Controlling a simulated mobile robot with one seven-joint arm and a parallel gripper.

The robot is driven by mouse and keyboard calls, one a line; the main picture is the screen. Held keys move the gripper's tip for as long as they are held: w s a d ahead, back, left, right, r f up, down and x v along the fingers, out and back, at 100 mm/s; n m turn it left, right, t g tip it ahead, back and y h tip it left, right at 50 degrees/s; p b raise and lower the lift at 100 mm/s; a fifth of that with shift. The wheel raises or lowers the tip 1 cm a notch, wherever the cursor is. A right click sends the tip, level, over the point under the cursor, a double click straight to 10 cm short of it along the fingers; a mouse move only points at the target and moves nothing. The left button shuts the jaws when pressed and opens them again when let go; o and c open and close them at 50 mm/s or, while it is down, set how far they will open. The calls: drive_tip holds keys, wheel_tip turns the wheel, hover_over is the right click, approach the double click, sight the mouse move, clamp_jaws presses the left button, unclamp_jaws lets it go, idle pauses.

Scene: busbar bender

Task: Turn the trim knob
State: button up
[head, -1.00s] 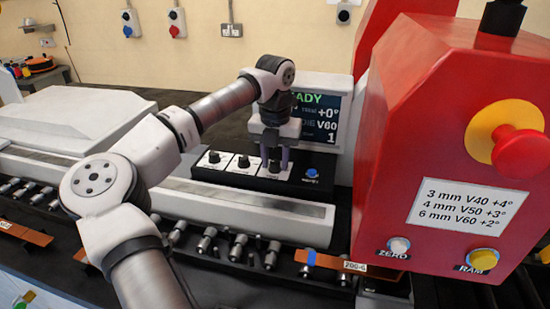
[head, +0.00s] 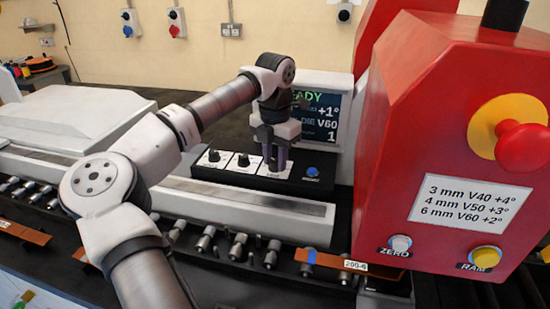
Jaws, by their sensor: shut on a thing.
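The black control box (head: 229,178) carries a row of three black knobs on white plates. The left knob (head: 214,155) and the middle knob (head: 243,160) are uncovered. My gripper (head: 275,168) points down over the right-hand knob, the trim knob, and is shut on it. The fingers hide most of that knob, and its label is too small to read. The display (head: 323,118) behind shows READY, +1°, V60 and 1, partly hidden by my arm.
A blue button (head: 312,171) sits right of the gripper on the same box. The red housing (head: 420,120) stands close on the right, with a red mushroom button (head: 522,146), a ZERO button (head: 400,243), a yellow RAM button (head: 486,254) and an angle chart (head: 470,201).

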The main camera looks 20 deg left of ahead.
sight(275, 161)
drive_tip(key=m, duration=0.5)
drive_tip(key=shift+m, duration=0.3)
drive_tip(key=m, duration=0.5)
drive_tip(key=shift+m, duration=0.4)
drive_tip(key=o, duration=1)
wheel_tip(275, 161, up, 14)
drive_tip(key=shift+f+b, duration=0.1)
drive_tip(key=shift+b, duration=1)
